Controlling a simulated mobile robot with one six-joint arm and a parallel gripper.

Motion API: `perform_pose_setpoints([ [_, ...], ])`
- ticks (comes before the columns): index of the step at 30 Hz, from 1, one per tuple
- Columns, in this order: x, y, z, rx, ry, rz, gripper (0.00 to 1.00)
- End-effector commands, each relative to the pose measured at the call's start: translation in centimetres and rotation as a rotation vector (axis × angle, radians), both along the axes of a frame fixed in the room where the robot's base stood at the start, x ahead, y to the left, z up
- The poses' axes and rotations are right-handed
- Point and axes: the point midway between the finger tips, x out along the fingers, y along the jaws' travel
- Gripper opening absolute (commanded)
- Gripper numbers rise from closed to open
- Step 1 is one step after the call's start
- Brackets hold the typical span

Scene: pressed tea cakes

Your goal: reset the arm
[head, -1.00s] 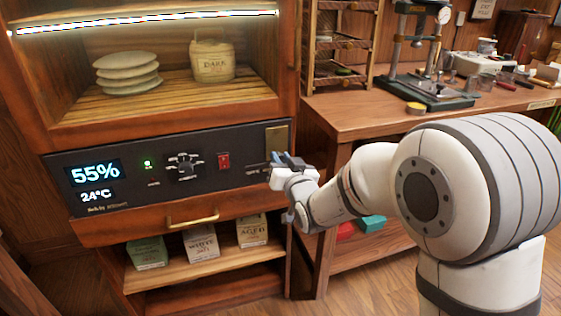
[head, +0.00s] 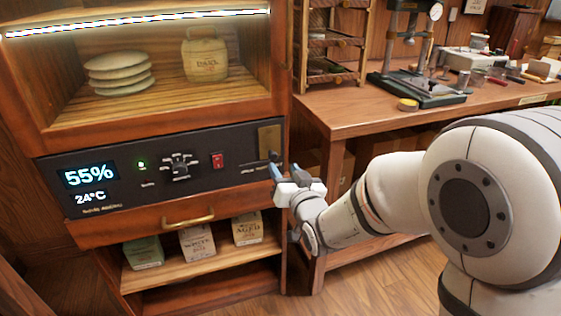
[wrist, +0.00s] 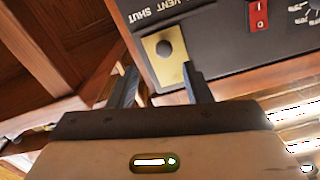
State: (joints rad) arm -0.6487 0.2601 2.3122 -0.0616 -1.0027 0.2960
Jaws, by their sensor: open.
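My gripper (head: 285,171) is in front of the right end of the cabinet's dark control panel (head: 130,185). It is open and empty, with its two fingers (wrist: 160,86) apart in the wrist view. A brass plate (wrist: 164,52) with a dark round knob lies just beyond the fingertips in the wrist view. The brass plate (head: 269,138) is also in the head view, above my fingers. I cannot tell whether a fingertip touches the panel.
The panel has a red switch (head: 217,160) and a dial (head: 180,166). The cabinet holds stacked tea cakes (head: 120,73) and a wrapped package (head: 205,55). A drawer handle (head: 188,220) sticks out below. A wooden workbench (head: 345,115) stands on the right.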

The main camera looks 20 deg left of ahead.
Motion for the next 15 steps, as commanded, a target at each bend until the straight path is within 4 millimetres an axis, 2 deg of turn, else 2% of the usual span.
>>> perform_pose_setpoints([
  [5,-1.09,-0.97,0.02,0.000,0.000,-0.001,0.45],
  [15,-1.17,-1.03,-0.02,0.000,0.000,0.000,0.45],
])
